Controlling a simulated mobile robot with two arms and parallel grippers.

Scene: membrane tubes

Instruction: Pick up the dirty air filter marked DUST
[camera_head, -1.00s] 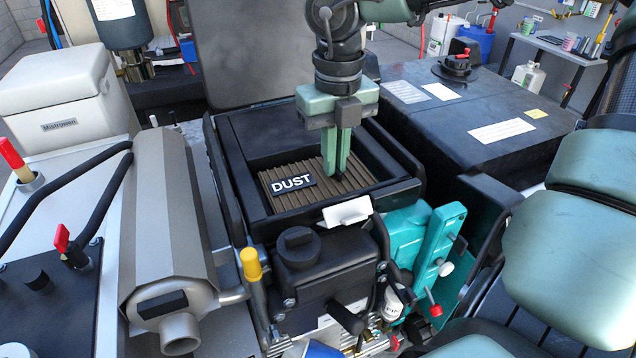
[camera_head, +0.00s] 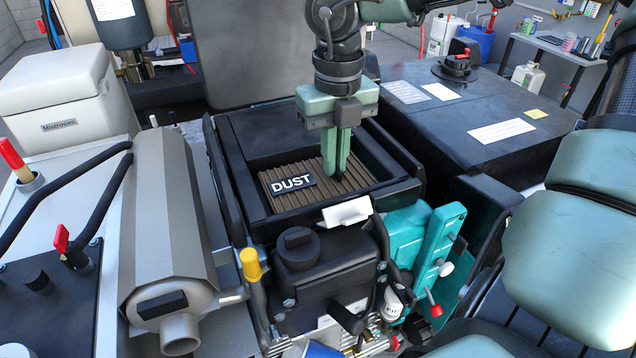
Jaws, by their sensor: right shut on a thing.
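The dirty air filter (camera_head: 300,198) is a brown pleated block with a black label reading DUST. It sits inside an open black housing (camera_head: 392,190) in the middle of the camera_head view. My right gripper (camera_head: 336,175) points straight down over the filter, with its green fingers close together at the filter's right part. It is shut on the filter, and the fingertips reach down to the pleats. The exact grip between the fingertips is hard to see. My left gripper is not in view.
The black housing's walls surround the filter closely. A dark raised lid (camera_head: 240,60) stands behind it. A black tank (camera_head: 465,110) lies to the right and a grey cylinder (camera_head: 160,225) to the left. A black-capped engine part (camera_head: 310,265) and a teal bracket (camera_head: 435,250) stand in front.

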